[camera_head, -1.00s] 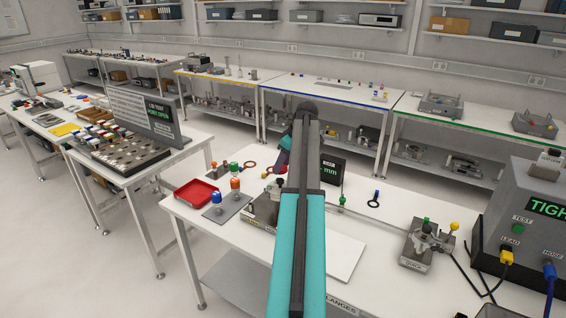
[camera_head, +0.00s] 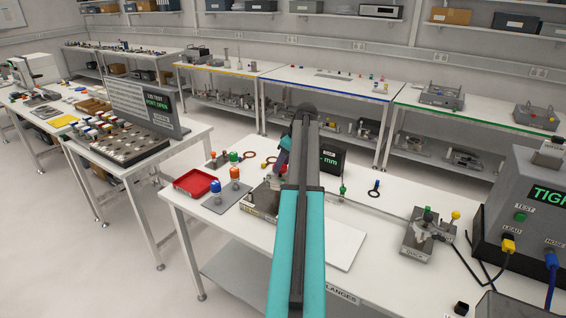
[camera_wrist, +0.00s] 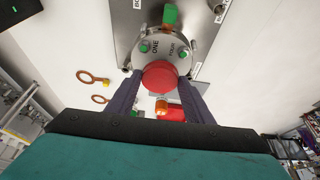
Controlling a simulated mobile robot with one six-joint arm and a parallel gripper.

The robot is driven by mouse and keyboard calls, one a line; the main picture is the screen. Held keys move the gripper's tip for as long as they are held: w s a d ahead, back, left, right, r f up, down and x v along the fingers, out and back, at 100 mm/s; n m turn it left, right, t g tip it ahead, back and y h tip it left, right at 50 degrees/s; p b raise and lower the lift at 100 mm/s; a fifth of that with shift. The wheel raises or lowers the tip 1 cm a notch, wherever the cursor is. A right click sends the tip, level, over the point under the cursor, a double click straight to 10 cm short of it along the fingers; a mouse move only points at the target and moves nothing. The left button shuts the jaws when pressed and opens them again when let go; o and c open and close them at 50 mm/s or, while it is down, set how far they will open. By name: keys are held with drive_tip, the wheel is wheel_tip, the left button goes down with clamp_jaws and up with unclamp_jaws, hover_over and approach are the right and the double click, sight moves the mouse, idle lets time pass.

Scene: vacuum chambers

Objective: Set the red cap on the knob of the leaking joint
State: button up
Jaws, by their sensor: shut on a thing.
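In the wrist view, my gripper (camera_wrist: 159,80) is shut on the red cap (camera_wrist: 160,75), which sits between the two dark fingertips. The cap overlaps the near edge of a round metal flange (camera_wrist: 166,47). Green knobs (camera_wrist: 145,47) show on the flange, with the markings "ONE" and what looks like "FOUR". A larger green and orange piece (camera_wrist: 170,17) is at its far edge. Whatever lies under the cap is hidden, and I cannot tell whether the cap touches a knob. In the head view, my arm covers most of the fixture (camera_head: 259,199) and the cap.
A red tray (camera_head: 196,182) and a grey plate (camera_head: 226,197) with blue and orange capped pieces stand left of the fixture. A black display (camera_head: 329,159) stands behind. Another fixture (camera_head: 424,238) and a grey tester (camera_head: 532,215) are at right.

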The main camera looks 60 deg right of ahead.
sight(283, 167)
drive_tip(key=shift+f, duration=0.1)
idle(0.3)
drive_tip(key=o, duration=1.1)
drive_tip(key=shift+r+p, duration=1.5)
drive_tip(key=shift+r, duration=2.5)
